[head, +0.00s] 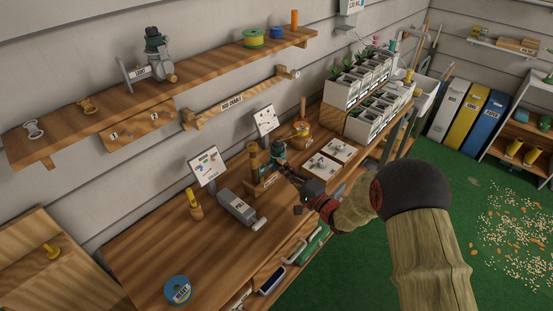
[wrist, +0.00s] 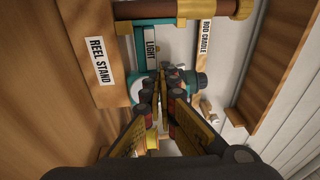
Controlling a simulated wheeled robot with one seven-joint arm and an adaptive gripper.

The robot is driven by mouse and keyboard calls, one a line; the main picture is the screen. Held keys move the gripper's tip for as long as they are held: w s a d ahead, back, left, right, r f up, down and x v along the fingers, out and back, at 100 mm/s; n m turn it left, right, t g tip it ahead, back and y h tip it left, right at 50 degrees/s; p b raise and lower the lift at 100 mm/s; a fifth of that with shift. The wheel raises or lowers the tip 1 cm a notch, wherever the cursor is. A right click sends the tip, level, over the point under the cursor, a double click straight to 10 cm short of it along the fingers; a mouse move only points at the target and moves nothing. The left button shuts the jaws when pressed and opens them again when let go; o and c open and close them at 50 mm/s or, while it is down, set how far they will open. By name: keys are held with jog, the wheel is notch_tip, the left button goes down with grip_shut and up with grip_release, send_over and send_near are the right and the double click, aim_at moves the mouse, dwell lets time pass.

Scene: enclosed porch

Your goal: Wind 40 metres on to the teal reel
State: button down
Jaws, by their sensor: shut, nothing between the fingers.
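The teal reel (head: 279,151) is on the wooden reel stand (head: 262,183) near the middle of the workbench. In the wrist view, teal parts (wrist: 138,92) show around my fingers, with a LIGHT label (wrist: 151,46) above and the REEL STAND board (wrist: 95,45) at left. My gripper (head: 290,177) is shut and empty, at the front side of the reel. In the wrist view its fingertips (wrist: 165,82) are together, overlapping the reel; whether they touch it, I cannot tell. The fingers hide part of the reel. No length reading is legible.
A grey PULL box (head: 239,210) stands left of the stand, and a blue HEAVY spool (head: 178,290) lies at the bench's front left. White trays (head: 322,166) are to the right. A shelf (head: 200,78) above holds another reel (head: 155,62) and spools. The left bench is mostly clear.

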aim_at(283, 155)
jog(key=shift+w+d+r+p, duration=0.25)
jog(key=shift+r+p, duration=0.3)
jog(key=shift+r, duration=0.1)
dwell(0.8)
jog(key=shift+w+d+r, duration=0.1)
jog(key=shift+w+r, duration=0.05)
jog(key=shift+r, duration=0.05)
jog(key=shift+w+d+r+p, duration=0.25)
jog(key=shift+w+r+p, duration=0.1)
jog(key=shift+r+p, duration=0.05)
dwell(0.5)
jog(key=shift+w+d+r, duration=0.1)
jog(key=shift+d, duration=0.05)
jog(key=shift+w+d, duration=0.1)
dwell(0.4)
jog(key=shift+w+d, duration=0.55)
dwell(0.8)
jog(key=shift+w+d+f, duration=0.2)
jog(key=shift+d+f, duration=0.05)
jog(key=shift+f, duration=0.15)
jog(key=shift+w+d+f, duration=0.2)
jog(key=shift+f, duration=0.2)
dwell(0.9)
jog(key=shift+s+a+r+p, duration=0.1)
jog(key=shift+s+r+p, duration=0.1)
jog(key=shift+r+p, duration=0.15)
